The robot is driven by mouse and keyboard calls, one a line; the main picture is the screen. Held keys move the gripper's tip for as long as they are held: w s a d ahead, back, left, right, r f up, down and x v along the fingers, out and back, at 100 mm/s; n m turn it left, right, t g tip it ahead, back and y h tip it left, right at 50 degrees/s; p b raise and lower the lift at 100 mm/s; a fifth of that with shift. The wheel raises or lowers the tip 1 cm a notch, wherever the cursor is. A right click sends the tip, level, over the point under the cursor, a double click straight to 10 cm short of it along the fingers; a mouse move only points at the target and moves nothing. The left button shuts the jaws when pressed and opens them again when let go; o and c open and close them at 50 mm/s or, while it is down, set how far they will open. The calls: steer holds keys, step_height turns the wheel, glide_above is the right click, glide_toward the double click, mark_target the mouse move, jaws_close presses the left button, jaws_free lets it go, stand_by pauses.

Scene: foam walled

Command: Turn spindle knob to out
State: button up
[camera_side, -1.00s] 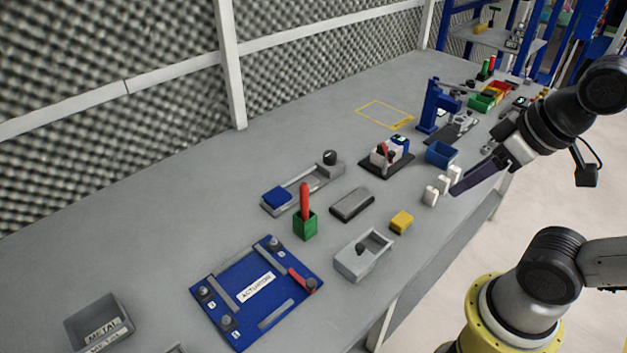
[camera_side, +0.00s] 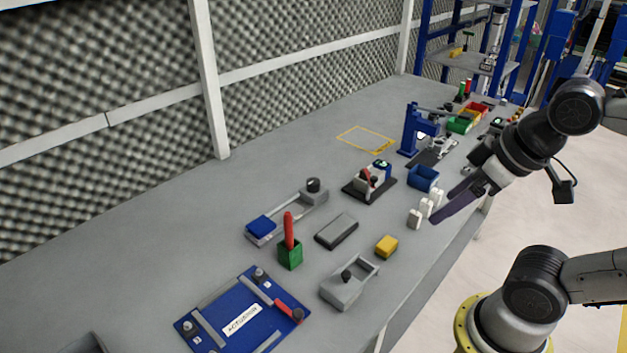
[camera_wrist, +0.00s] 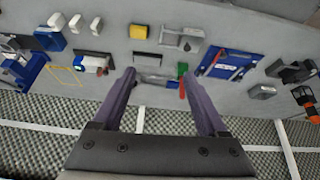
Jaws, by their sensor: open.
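Which part is the spindle knob, I cannot tell for certain. A black round knob (camera_side: 313,184) stands on the far end of a long grey fixture (camera_side: 292,213) with a blue block (camera_side: 261,226) at its near end. Another dark knob (camera_side: 347,275) sits in a grey open-topped block (camera_side: 350,287) near the table's front edge. My gripper (camera_side: 437,220) is in the air over the front edge, near small white blocks (camera_side: 425,208) and clear of both knobs. In the wrist view my gripper (camera_wrist: 158,76) has its purple fingers apart, with nothing held between them.
A blue panel (camera_side: 208,316) with knobs and a red handle lies at the near left. A green holder (camera_side: 290,255) carries an upright red tool. A dark grey block (camera_side: 336,231), a yellow block (camera_side: 387,246) and a blue bin (camera_side: 423,178) stand around. Foam walling (camera_side: 110,60) backs the table.

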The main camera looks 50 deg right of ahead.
steer(key=w+d+r+n+g, duration=0.1)
steer(key=w+r+n, duration=1.25)
steer(key=n, duration=0.55)
steer(key=n+g, duration=0.5)
steer(key=n, duration=0.2)
glide_above(313, 181)
step_height(313, 181, down, 19)
step_height(313, 181, down, 14)
